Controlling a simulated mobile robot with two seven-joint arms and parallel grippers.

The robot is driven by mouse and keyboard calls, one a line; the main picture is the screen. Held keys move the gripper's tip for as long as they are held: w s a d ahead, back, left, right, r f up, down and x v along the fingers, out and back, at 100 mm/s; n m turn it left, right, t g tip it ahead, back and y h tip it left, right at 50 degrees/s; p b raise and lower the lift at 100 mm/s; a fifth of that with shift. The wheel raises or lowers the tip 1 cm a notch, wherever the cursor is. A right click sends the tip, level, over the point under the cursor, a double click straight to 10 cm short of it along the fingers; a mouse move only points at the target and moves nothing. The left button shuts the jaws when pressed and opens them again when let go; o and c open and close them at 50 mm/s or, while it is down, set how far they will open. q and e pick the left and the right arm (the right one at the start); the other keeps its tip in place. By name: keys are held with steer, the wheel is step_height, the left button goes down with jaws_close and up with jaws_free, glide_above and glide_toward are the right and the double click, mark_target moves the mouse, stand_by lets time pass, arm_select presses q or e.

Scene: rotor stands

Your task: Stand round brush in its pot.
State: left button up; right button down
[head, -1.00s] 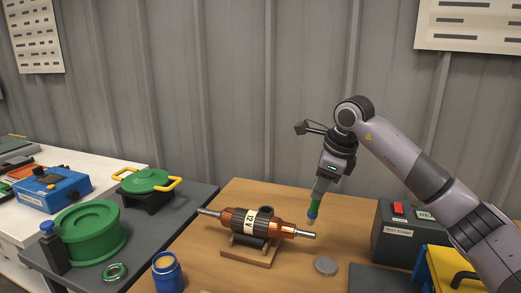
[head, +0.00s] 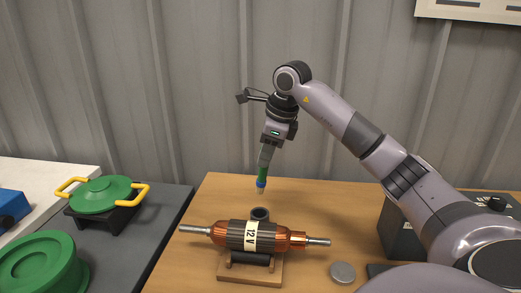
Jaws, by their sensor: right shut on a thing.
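My right gripper (head: 267,156) is shut on the round brush (head: 262,174), which has a green handle and a blue band. The brush hangs nearly upright, tip down, in the air. Its pale tip shows just above the dark open pot (head: 260,214) in the picture, apart from it. The pot stands behind the copper rotor, which hides its lower part. I cannot tell from this one view whether the tip is exactly over the opening. My left gripper is not in view.
The copper rotor (head: 292,238) lies on a wooden stand (head: 236,271) in front of the pot. A grey disc (head: 343,272) lies to the right, near a dark box (head: 399,238).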

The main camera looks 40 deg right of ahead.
mark_target(263, 184)
steer(key=shift+s+f+b, duration=0.15)
steer(key=shift+f+b, duration=0.3)
steer(key=shift+f, duration=0.1)
step_height(263, 184, down, 5)
steer(key=b, duration=0.5)
steer(key=shift+f, duration=0.1)
steer(key=shift+f+b, duration=0.8)
steer(key=shift+f, duration=0.85)
